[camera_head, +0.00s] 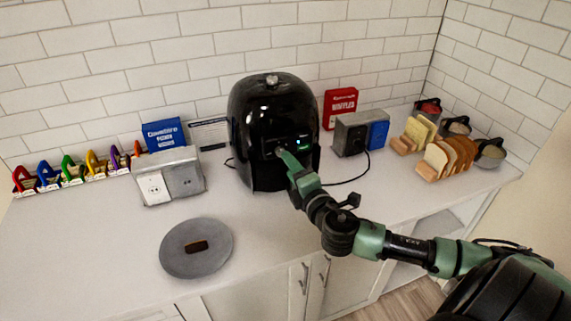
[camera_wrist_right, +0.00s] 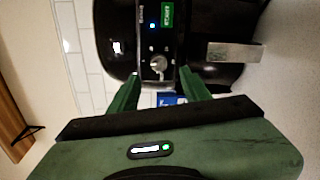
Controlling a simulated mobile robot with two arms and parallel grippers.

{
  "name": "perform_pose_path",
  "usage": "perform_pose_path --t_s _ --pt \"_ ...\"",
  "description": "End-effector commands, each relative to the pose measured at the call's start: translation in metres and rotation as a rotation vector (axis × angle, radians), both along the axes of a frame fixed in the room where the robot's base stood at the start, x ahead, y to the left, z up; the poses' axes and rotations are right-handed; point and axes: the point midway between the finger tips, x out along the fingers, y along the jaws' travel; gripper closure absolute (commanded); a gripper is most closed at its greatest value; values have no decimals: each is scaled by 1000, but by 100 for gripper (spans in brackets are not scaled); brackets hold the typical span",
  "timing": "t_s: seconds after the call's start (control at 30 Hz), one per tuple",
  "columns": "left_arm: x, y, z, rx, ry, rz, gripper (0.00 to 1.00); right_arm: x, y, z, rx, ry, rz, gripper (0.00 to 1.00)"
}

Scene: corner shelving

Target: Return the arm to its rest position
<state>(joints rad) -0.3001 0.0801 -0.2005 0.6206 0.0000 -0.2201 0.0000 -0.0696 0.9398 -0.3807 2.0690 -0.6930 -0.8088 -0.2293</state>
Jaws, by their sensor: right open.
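My right arm reaches in from the lower right of the head view. My right gripper (camera_head: 284,158) is at the front of the black air fryer (camera_head: 262,105), just below its lit panel. In the right wrist view the two green fingers of my right gripper (camera_wrist_right: 160,80) are spread apart with nothing between them. The air fryer's control panel (camera_wrist_right: 150,30) and its round knob (camera_wrist_right: 158,64) lie just past the fingertips. I cannot tell whether a fingertip touches the fryer. My left gripper is in neither view.
On the white counter (camera_head: 110,245) stand a grey disc (camera_head: 180,262) with a brown piece, a grey outlet box (camera_head: 170,178), another outlet box (camera_head: 350,138), a bread rack (camera_head: 437,160) and a red waffle box (camera_head: 340,107). The front middle of the counter is clear.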

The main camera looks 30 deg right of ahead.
Motion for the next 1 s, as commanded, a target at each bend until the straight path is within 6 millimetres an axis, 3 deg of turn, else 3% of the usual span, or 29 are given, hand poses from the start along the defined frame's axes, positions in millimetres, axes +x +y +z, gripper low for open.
perform_pose_path --t_s 0.2,0.77,0.87,0.97,1.0 --pt "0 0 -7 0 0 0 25 -21 4 0 0 1 0 52" --pt "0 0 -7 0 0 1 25 -22 4 2 2 0 -1 52" --pt "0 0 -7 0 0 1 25 -28 7 -8 60 18 -26 52" --pt "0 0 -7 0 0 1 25 -48 13 -36 239 79 -113 52" --pt "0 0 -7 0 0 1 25 -62 18 -54 346 120 -169 52"
